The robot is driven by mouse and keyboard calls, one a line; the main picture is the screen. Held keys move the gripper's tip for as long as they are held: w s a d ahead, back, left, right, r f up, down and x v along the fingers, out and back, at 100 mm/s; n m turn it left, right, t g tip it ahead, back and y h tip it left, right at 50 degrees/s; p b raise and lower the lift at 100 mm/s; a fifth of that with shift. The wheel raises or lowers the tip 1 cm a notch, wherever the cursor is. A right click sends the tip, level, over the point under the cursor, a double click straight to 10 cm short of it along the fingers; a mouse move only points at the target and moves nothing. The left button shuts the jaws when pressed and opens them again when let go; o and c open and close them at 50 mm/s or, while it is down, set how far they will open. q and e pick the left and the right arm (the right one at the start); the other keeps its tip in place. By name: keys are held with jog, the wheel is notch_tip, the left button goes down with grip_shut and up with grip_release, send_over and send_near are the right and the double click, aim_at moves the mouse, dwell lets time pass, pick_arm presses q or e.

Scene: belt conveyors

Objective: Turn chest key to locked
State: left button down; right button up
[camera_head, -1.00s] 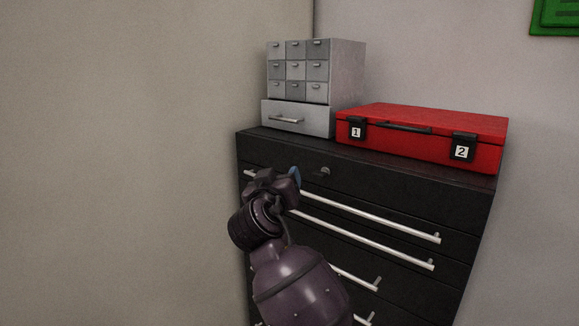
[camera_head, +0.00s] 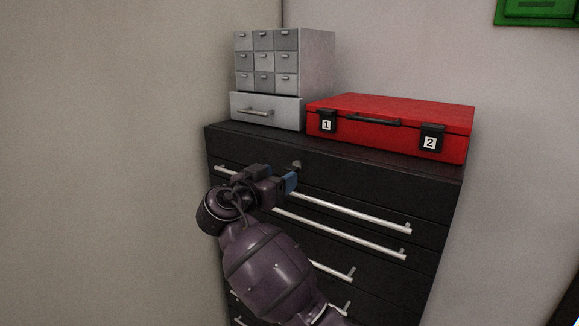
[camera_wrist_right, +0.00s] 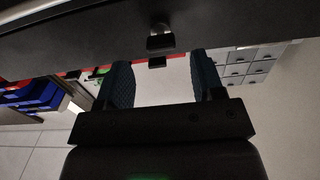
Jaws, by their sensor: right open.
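The black drawer chest (camera_head: 370,180) stands against the wall with silver bar handles on its front. Its small key (camera_head: 297,164) sits in a lock on the top front panel. In the right wrist view the key (camera_wrist_right: 160,42) shows at the top middle, ahead of the fingers. My right gripper (camera_head: 284,178) is just below and left of the key in the head view, apart from it. In the wrist view its two blue-padded fingers (camera_wrist_right: 160,84) are open with nothing between them. My left gripper is not in view.
A red case (camera_head: 390,128) with latches labelled 1 and 2 lies on the chest. A grey cabinet of small drawers (camera_head: 265,70) stands beside it. The top bar handle (camera_head: 350,213) runs just below my right gripper. A wall is at the left.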

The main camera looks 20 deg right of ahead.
aim_at(288, 171)
jog(key=shift+p+x, duration=0.6)
jog(key=shift+x, duration=1.95)
jog(key=c, duration=0.9)
